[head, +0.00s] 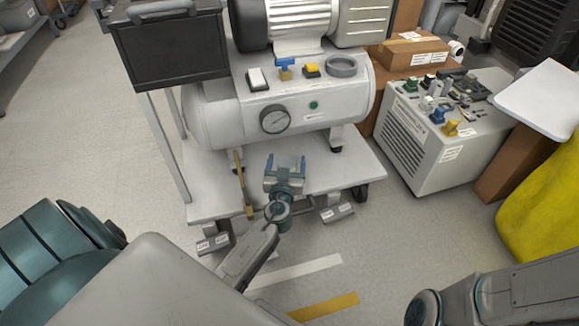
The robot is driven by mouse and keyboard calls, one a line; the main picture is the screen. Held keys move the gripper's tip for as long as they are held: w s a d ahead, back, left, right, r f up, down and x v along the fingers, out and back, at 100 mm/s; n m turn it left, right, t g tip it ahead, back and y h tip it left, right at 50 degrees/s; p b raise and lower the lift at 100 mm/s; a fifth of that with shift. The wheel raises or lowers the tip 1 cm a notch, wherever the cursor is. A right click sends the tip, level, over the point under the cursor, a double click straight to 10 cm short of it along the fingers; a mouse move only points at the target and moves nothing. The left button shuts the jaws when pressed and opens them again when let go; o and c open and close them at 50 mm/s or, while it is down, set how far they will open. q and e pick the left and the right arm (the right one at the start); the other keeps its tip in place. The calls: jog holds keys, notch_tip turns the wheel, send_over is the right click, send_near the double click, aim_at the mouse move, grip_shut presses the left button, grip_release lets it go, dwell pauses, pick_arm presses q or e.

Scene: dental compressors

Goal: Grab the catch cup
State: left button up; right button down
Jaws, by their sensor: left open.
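A round grey ring-shaped piece (342,66) sits on the right of the compressor's top panel. It may be the catch cup, but I cannot tell for sure. My left gripper (286,162) is open, its blue-tipped fingers pointing away from me. It is in front of the compressor's white tank (215,115), below the pressure gauge (275,119) in the picture, with nothing clear between the fingers. It is well apart from the ring. My right arm shows at the lower right, but its gripper is out of view.
The compressor stands on a white wheeled cart (350,165). A blue-handled valve (285,68) and a yellow piece (312,70) share its panel. A grey cabinet (425,165) with small fittings, cardboard boxes (412,50) and a yellow bag (545,205) stand right. Floor at left is clear.

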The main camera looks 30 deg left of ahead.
pick_arm(q)
jog(key=shift+f, duration=0.1)
jog(key=c, duration=1.3)
jog(key=shift+r, duration=0.3)
